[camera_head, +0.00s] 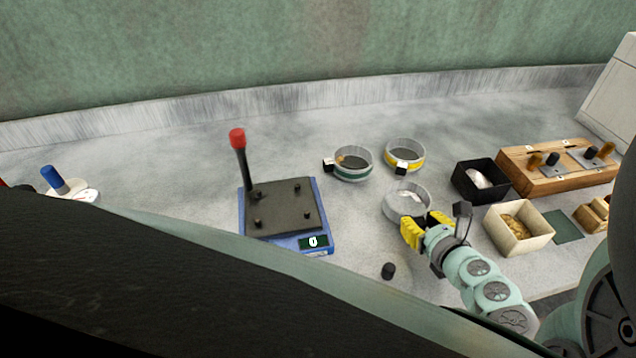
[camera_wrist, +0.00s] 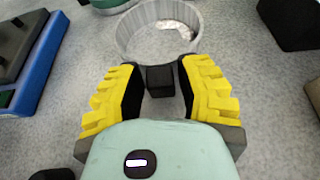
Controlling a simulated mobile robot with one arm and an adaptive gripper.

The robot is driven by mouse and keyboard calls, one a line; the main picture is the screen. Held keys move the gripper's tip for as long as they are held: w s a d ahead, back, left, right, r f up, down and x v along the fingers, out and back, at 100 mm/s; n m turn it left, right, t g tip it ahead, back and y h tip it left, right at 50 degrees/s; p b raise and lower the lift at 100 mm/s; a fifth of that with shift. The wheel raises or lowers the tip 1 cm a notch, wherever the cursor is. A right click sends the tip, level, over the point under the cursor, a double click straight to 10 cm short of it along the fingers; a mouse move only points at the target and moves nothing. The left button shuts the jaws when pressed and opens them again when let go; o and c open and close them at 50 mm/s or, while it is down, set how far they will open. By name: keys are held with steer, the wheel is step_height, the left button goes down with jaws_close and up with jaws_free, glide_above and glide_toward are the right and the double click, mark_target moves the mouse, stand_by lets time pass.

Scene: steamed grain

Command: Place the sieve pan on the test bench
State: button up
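The sieve pan (camera_head: 386,207) looks like the plain grey round pan with no coloured band. It appears to rest on the grey test bench (camera_head: 340,268), with some pale material inside. In the wrist view its ribbed wall (camera_wrist: 126,42) is just beyond my fingertips. My gripper (camera_head: 426,224) is at the pan's near side. In the wrist view my yellow fingers (camera_wrist: 158,75) stand apart, with a small black block (camera_wrist: 160,82) between them, apparently the pan's tab. Narrow gaps show on both sides of the block. Actual finger contact is hard to tell.
A green-banded sieve (camera_head: 354,176) and a yellow-banded sieve (camera_head: 417,165) stand behind the pan. A blue-based device (camera_head: 285,247) with a red-topped post is left. A black box (camera_head: 461,184), cream box (camera_head: 520,245) and wooden block (camera_head: 530,187) are right. A black knob (camera_head: 388,271) lies in front.

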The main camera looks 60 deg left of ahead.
steer(key=shift+o, duration=1)
steer(key=shift+r, duration=0.15)
steer(key=shift+r+p, duration=0.3)
steer(key=shift+p, duration=0.2)
steer(key=b+v, duration=0.1)
steer(key=v, duration=0.7)
steer(key=shift+w+d+b, duration=0.1)
steer(key=shift+d+b, duration=0.05)
steer(key=shift+b, duration=0.15)
steer(key=shift+v, duration=2)
steer(key=shift+r, duration=0.15)
